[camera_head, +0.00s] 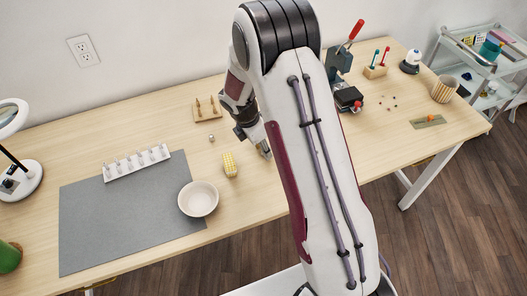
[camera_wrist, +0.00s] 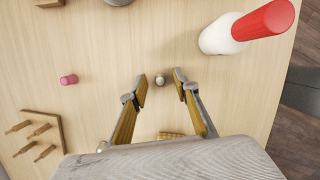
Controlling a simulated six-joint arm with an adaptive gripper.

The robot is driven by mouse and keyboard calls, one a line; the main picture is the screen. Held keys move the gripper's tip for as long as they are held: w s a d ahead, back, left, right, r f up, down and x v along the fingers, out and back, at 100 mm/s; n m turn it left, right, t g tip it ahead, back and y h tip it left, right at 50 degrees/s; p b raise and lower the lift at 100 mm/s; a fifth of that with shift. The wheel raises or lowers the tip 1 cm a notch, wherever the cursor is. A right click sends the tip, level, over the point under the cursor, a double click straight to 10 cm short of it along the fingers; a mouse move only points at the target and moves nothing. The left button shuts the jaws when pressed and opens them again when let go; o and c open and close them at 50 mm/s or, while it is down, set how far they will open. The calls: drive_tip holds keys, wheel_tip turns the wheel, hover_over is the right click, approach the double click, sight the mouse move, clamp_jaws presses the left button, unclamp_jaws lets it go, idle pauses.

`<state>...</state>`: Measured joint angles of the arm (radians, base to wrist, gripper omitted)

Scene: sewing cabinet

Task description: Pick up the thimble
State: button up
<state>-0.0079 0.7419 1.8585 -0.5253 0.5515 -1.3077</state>
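A small grey metallic piece that looks like the thimble (camera_wrist: 160,81) stands on the wooden table in the wrist view. It lies between the fingertips of my gripper (camera_wrist: 160,87), with a gap on both sides. My gripper is open and holds nothing. In the head view my gripper (camera_head: 263,149) hangs over the table, partly behind my arm, and this piece is not visible there. A second small silvery piece (camera_head: 211,138) lies left of my gripper. I cannot tell surely which is the thimble.
A yellow patterned block (camera_head: 229,165) and a white bowl (camera_head: 198,198) are near my gripper. A wooden peg block (camera_head: 207,110) stands behind. A pink spool-like piece (camera_wrist: 68,79) and a red-capped white bottle (camera_wrist: 232,35) flank the fingers at a distance. The grey mat (camera_head: 120,225) lies left.

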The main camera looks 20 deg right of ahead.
drive_tip(key=c, duration=0.6)
drive_tip(key=shift+r, duration=0.1)
wheel_tip(320, 180, up, 10)
idle(0.6)
idle(0.4)
